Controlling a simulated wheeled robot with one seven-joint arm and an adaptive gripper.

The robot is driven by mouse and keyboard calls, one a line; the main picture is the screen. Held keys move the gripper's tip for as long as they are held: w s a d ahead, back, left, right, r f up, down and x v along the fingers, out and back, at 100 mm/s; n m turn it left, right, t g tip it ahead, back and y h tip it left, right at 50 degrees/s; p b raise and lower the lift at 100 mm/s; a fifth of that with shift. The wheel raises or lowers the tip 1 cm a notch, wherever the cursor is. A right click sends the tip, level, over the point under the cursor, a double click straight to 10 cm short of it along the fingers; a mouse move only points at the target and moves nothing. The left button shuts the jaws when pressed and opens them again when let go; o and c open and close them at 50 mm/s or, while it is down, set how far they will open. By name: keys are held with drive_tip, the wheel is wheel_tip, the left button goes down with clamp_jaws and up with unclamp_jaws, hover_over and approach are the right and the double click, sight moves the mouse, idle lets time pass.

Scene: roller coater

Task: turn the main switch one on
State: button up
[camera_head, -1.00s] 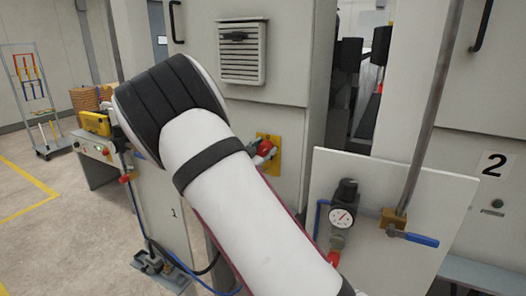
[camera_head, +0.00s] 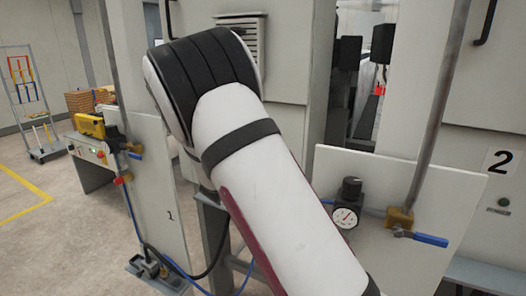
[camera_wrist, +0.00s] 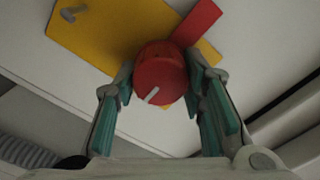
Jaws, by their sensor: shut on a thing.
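The main switch shows in the wrist view as a round red knob (camera_wrist: 160,68) with a white mark on its front rim, on a yellow plate (camera_wrist: 100,32). A red flat tab (camera_wrist: 198,22) sticks out behind the knob toward the upper right. My gripper (camera_wrist: 161,84) has its green-padded fingers on the left and right sides of the knob, shut on it. The white mark points to the lower left in the wrist view. In the head view my arm hides the switch and the gripper.
A panel with a pressure gauge (camera_head: 346,217) and a blue-handled valve (camera_head: 428,239) stands to the right of my arm. A panel marked 1 (camera_head: 160,190) stands to the left. A grey hook-shaped part (camera_wrist: 73,13) sits on the yellow plate. Open floor lies at far left.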

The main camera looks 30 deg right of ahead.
drive_tip(key=shift+f, duration=0.1)
idle(0.4)
drive_tip(key=o, duration=1.1)
drive_tip(key=shift+o, duration=0.2)
drive_tip(key=v, duration=1.2)
drive_tip(key=shift+w, duration=0.1)
